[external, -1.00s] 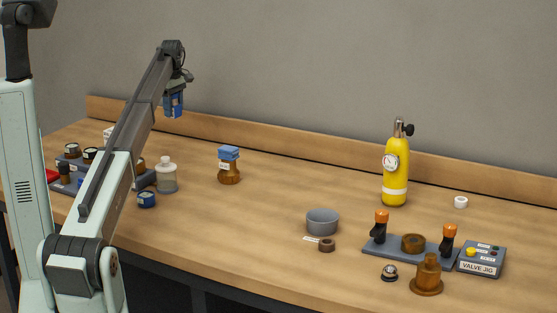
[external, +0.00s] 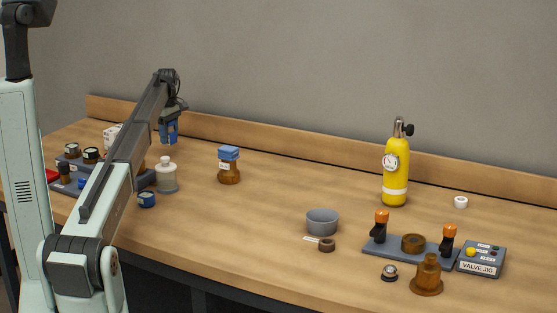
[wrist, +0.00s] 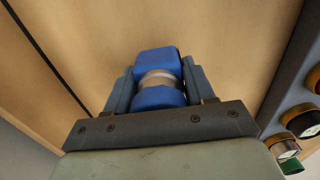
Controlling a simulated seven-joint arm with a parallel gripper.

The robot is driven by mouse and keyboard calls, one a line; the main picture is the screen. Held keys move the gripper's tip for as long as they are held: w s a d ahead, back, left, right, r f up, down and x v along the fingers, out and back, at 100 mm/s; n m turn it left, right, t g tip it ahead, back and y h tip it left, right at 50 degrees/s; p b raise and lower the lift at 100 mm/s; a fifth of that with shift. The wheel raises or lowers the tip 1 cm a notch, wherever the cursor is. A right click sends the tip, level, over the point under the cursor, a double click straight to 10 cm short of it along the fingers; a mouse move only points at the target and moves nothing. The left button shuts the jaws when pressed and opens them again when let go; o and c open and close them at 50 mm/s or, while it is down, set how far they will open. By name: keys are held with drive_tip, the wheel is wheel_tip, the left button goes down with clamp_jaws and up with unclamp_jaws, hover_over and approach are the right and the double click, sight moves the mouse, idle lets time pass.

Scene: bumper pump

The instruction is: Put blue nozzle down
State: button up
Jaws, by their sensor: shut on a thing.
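The blue nozzle (wrist: 157,63), a blue body with a silvery ring around its middle, sits between the two fingers of my gripper (wrist: 156,84) in the wrist view. My gripper is shut on it. In the external view my gripper (external: 168,135) points down over the back left of the workbench, near the back ledge. The blue nozzle is small there and partly merges with the fingers. Bare wood shows beyond the nozzle in the wrist view. I cannot tell the exact gap between nozzle and bench.
A translucent bottle (external: 166,178), a small blue-sided part (external: 147,200) and a brown bottle with blue top (external: 229,170) stand near my arm. A grey rack (wrist: 288,82) holds round parts. A grey bowl (external: 322,223), yellow cylinder (external: 395,170) and valve jig (external: 481,259) stand right.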

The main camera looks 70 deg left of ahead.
sight(170, 145)
drive_tip(key=shift+f, duration=2.25)
drive_tip(key=shift+f, duration=0.1)
drive_tip(key=o, duration=1.2)
wheel_tip(170, 145, up, 12)
drive_tip(key=shift+r, duration=0.15)
